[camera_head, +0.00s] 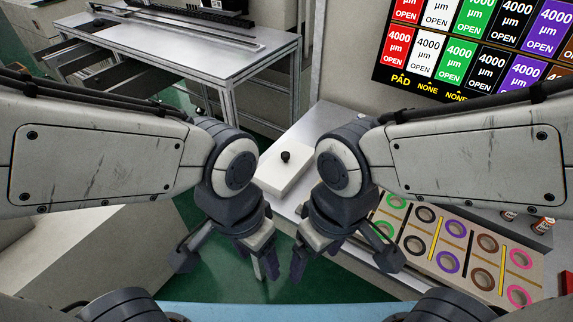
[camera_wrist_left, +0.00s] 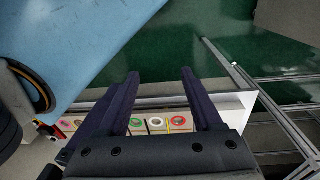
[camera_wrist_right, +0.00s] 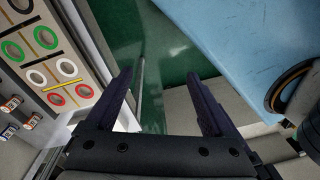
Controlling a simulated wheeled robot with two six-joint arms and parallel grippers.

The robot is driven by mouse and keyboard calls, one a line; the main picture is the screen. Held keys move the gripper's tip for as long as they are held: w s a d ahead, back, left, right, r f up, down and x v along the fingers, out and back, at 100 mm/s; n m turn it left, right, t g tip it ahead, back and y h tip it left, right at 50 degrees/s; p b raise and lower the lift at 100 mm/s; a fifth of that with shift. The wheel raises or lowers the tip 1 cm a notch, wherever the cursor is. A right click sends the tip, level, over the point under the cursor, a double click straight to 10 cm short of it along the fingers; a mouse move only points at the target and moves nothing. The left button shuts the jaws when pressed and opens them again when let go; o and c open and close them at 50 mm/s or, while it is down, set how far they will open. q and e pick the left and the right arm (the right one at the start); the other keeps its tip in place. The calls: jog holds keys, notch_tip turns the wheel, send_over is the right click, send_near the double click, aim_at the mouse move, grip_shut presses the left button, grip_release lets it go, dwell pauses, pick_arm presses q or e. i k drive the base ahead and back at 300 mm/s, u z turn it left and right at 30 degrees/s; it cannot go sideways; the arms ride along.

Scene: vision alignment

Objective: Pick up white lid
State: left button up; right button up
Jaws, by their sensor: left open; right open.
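A white lid (camera_head: 286,172) with a black knob (camera_head: 286,157) lies on the grey table, between my two arms in the head view. My left gripper (camera_head: 268,270) hangs in front of the lid, a little to its left, open and empty. My right gripper (camera_head: 300,264) hangs close beside it, also open and empty. Both point downward and are apart from the lid. The fingers of the left gripper also show spread in the left wrist view (camera_wrist_left: 160,80), and those of the right gripper in the right wrist view (camera_wrist_right: 160,80).
A board with coloured rings (camera_head: 437,225) lies on the table at the right. A dark screen (camera_head: 480,50) with coloured labels hangs behind. A metal workbench (camera_head: 160,45) stands at back left. Green floor (camera_head: 210,265) shows below the grippers.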

aim_at(281, 171)
jog(key=u, duration=1.25)
jog(key=i, duration=0.95)
jog(key=z, duration=1.8)
